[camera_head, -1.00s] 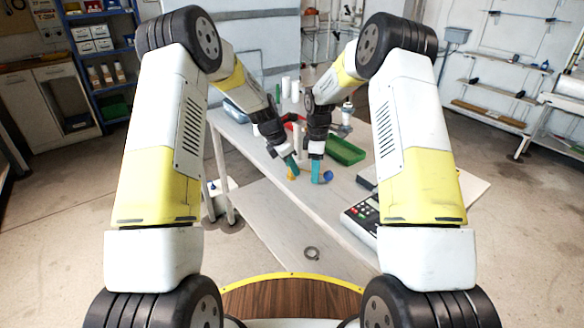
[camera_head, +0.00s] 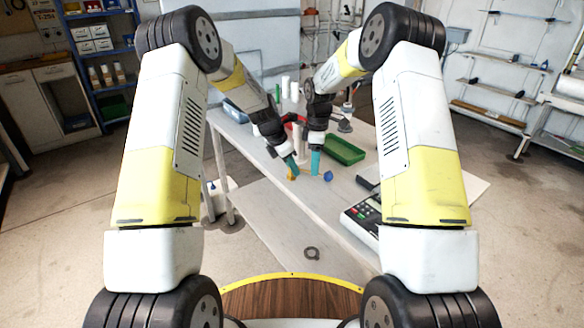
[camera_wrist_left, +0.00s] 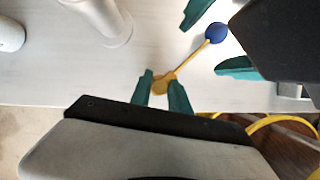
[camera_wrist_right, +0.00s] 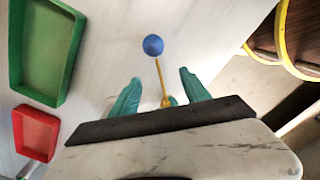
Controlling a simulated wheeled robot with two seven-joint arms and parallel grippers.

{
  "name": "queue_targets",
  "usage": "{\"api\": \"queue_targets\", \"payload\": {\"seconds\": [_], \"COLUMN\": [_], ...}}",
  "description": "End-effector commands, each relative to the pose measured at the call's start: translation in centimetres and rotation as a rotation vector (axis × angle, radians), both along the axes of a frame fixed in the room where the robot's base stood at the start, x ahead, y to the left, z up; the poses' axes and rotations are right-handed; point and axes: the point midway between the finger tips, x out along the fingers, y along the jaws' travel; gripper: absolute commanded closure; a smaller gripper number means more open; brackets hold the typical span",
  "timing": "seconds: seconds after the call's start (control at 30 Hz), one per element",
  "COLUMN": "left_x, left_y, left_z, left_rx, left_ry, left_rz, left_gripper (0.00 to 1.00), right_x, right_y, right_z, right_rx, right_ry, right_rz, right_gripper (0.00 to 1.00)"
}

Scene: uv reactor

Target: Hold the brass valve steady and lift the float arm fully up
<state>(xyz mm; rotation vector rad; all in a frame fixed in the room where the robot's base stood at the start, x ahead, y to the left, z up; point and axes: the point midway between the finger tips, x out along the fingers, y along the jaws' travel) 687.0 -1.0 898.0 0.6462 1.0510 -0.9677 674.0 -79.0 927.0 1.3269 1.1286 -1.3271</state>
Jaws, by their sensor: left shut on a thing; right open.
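The brass valve (camera_wrist_left: 163,84) is on the white table, between the teal fingers of my left gripper (camera_wrist_left: 165,90), which is shut on it. A thin brass float arm (camera_wrist_left: 196,56) runs from the valve to a blue ball float (camera_wrist_left: 216,33). My right gripper (camera_wrist_right: 157,90) is open. In the right wrist view the rod and the blue float (camera_wrist_right: 153,45) lie beyond and between its fingertips, with no visible contact. In the head view the blue float (camera_head: 328,175) is just right of my right gripper (camera_head: 315,163), and my left gripper (camera_head: 291,168) is close on the left.
A green tray (camera_head: 345,150) lies behind on the table, and a red tray (camera_wrist_right: 36,132) is beside it in the right wrist view. A white cylinder (camera_wrist_left: 106,22) stands near my left gripper. A control box (camera_head: 362,215) sits at the table's front right.

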Motion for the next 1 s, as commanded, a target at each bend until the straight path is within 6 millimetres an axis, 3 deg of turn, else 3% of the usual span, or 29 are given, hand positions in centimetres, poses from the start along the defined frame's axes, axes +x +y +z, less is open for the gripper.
{"api": "queue_targets", "payload": {"seconds": [0.4, 0.87, 0.9, 1.0], "left_x": [0.0, 0.0, 0.0, 0.0], "left_y": [0.0, 0.0, 0.0, 0.0], "left_z": [0.0, 0.0, 0.0, 0.0], "left_rx": [0.0, 0.0, 0.0, 0.0], "left_ry": [0.0, -0.001, -0.001, -0.001], "left_rz": [0.0, 0.0, 0.0, 0.0], "left_gripper": [1.0, 1.0, 1.0, 1.0], "right_x": [0.0, 0.0, 0.0, 0.1], "right_y": [0.0, 0.0, 0.0, 0.1], "right_z": [3.3, 3.7, 3.7, 4.6], "right_rx": [0.0, 0.0, 0.0, 0.001], "right_ry": [-0.001, 0.0, 0.0, -0.003], "right_rz": [0.0, 0.0, 0.0, 0.003], "right_gripper": [0.45, 0.45, 0.53, 0.53]}}
